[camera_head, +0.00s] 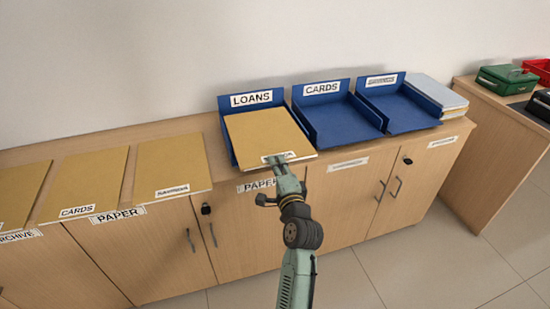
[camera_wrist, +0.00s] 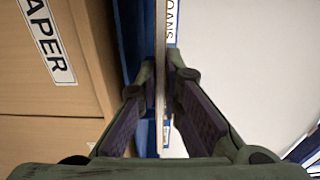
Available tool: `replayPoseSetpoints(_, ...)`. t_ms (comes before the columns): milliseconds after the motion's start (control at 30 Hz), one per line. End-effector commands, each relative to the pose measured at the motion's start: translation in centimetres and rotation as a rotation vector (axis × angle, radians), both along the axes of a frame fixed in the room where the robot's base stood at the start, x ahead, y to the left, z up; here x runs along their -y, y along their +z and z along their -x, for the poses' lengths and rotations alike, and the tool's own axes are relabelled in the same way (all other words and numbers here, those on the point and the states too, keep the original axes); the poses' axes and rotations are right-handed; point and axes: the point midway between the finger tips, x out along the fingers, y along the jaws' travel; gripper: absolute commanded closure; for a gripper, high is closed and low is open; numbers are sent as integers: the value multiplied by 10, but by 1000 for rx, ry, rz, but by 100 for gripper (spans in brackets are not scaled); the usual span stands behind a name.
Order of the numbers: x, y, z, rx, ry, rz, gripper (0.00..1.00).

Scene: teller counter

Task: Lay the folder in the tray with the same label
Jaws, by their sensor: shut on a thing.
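A tan folder (camera_head: 264,133) lies in the blue tray labelled LOANS (camera_head: 225,145), its front edge toward me. The white label on its front edge is partly covered by my gripper and I cannot read it. My gripper (camera_head: 278,162) is shut on that front edge. In the wrist view the folder (camera_wrist: 160,80) shows edge-on between the two fingers of my gripper (camera_wrist: 163,85). The blue tray labelled CARDS (camera_head: 343,124) is empty. A third blue tray (camera_head: 405,112), with a label too small to read, is empty too.
To the left, more tan folders lie on the cabinet top, one labelled CARDS (camera_head: 86,180) and another (camera_head: 170,163) with an unclear label. A stack of papers (camera_head: 437,92) stands right of the trays. A side desk holds a green box (camera_head: 505,80).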

Motion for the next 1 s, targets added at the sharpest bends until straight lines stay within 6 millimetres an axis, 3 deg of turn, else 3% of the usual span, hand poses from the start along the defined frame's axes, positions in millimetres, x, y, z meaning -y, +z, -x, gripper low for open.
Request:
replayPoseSetpoints(633,22,33,89,2,-2,0,100)
replayPoseSetpoints(1000,24,37,98,2,-1,0,100)
